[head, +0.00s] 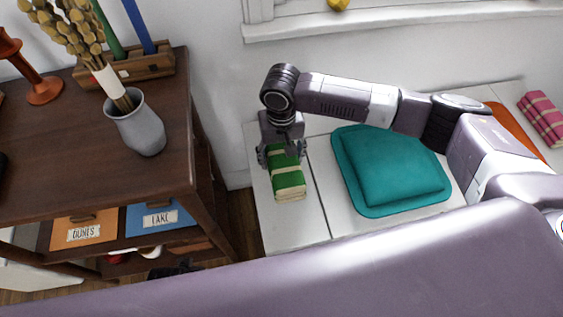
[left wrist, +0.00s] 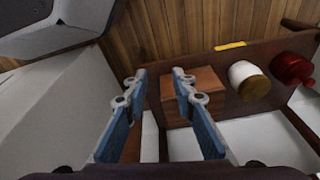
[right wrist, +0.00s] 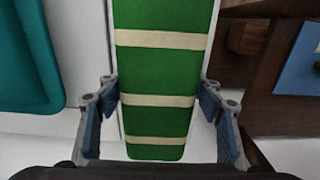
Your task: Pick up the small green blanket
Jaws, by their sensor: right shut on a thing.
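The small green blanket (head: 288,184) is a folded green bundle with cream stripes on the white bench. It also fills the middle of the right wrist view (right wrist: 160,70). My right gripper (head: 281,157) is over its far end, pointing down. In the right wrist view its fingers (right wrist: 160,110) stand on both sides of the blanket, shut on it. The blanket appears to rest on the bench still; any gap beneath is hidden. My left gripper (left wrist: 157,80) is open and empty, its two fingers apart, near a low wooden shelf.
A teal cushion (head: 395,170) lies right of the blanket. A pink striped folded cloth (head: 544,118) is at the far right. A dark wooden table (head: 60,175) with a grey vase (head: 137,128) stands at left. Jars (left wrist: 250,82) sit on the shelf in the left wrist view.

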